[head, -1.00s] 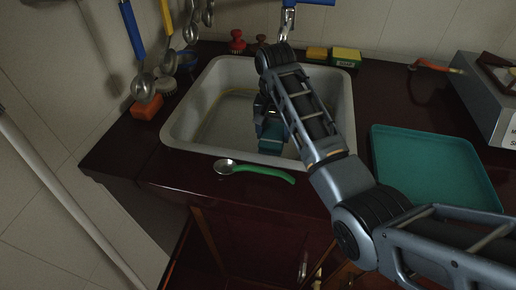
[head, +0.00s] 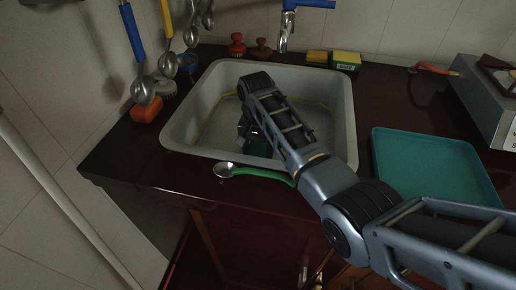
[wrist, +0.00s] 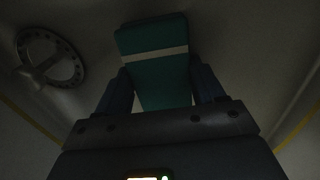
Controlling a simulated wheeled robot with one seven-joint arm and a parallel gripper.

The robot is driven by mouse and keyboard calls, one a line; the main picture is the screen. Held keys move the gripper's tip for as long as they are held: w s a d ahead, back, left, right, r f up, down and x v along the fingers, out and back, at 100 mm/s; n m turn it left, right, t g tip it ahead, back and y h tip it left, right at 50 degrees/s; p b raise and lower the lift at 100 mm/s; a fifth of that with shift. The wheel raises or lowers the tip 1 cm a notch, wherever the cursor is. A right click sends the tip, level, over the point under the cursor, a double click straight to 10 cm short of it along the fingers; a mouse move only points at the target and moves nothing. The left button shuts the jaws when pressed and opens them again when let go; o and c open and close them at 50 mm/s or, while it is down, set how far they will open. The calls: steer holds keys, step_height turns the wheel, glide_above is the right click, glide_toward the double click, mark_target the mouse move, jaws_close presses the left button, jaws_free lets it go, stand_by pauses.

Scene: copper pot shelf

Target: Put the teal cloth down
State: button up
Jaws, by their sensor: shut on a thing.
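The teal cloth (wrist: 160,75) with a pale stripe is held between the two fingers of my gripper (wrist: 158,88) in the wrist view. In the head view my gripper (head: 246,135) is down inside the pale sink (head: 172,126), left of its middle. There the cloth is mostly hidden by my arm, with only a dark teal bit (head: 260,147) showing. The sink's drain (wrist: 50,58) shows at the left of the wrist view. I cannot tell whether the cloth touches the sink bottom.
A spoon with a green handle (head: 262,173) lies at the sink's front rim. A teal tray (head: 436,166) lies to the right. A blue-handled tap (head: 288,20), brushes (head: 237,44) and sponges (head: 345,60) stand behind. An orange block (head: 147,109) is at the left.

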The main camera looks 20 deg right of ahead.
mark_target(257, 150)
steer(key=o, duration=1.2)
steer(key=shift+f, duration=0.1)
steer(key=shift+o, duration=0.2)
step_height(257, 150, up, 12)
steer(key=shift+w, duration=0.15)
steer(key=shift+a, duration=0.1)
